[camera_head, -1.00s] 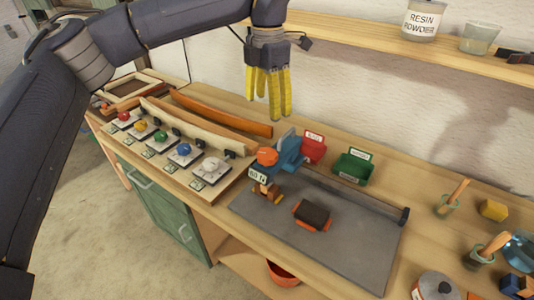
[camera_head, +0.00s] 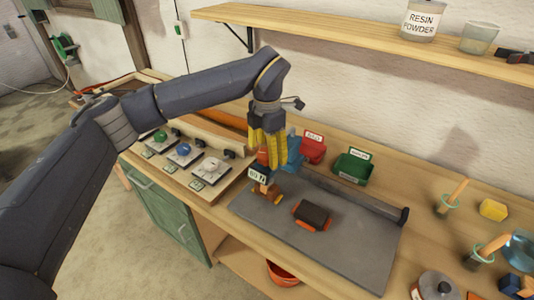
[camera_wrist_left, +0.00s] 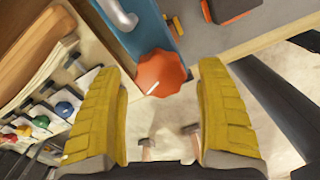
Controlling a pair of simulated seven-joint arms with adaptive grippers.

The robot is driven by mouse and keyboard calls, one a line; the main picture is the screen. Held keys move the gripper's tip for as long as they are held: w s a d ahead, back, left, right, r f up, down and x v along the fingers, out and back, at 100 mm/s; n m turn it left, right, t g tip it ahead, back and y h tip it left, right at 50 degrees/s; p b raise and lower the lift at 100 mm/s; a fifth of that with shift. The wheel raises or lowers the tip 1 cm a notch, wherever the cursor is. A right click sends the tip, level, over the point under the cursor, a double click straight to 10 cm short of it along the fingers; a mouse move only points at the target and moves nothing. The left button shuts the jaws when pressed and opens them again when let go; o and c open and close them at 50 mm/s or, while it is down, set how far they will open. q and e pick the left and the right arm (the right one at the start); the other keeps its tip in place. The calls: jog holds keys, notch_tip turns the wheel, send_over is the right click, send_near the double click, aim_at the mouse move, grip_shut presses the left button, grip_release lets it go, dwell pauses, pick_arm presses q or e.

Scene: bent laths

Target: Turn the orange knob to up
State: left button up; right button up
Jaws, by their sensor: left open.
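The orange knob (camera_wrist_left: 162,74) is round with a scalloped rim and sits on a blue fixture (camera_wrist_left: 148,32). A short white mark on the knob points toward the lower left in the wrist view. In the head view the knob (camera_head: 263,156) is partly hidden behind my yellow fingers. My left gripper (camera_head: 270,165) points down at the knob. In the wrist view the open fingers stand left and right of it, with a visible gap on each side. My right gripper is in neither view.
A board with coloured knobs, including a white one (camera_head: 211,166), lies left of the fixture. A grey mat (camera_head: 350,240) with a dark orange-edged block (camera_head: 312,215) lies to the right. Red (camera_head: 314,150) and green bins (camera_head: 353,166) stand behind. A shelf (camera_head: 350,37) runs above.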

pick_arm(q)
jog(key=shift+f, duration=0.45)
jog(key=c, duration=1.3)
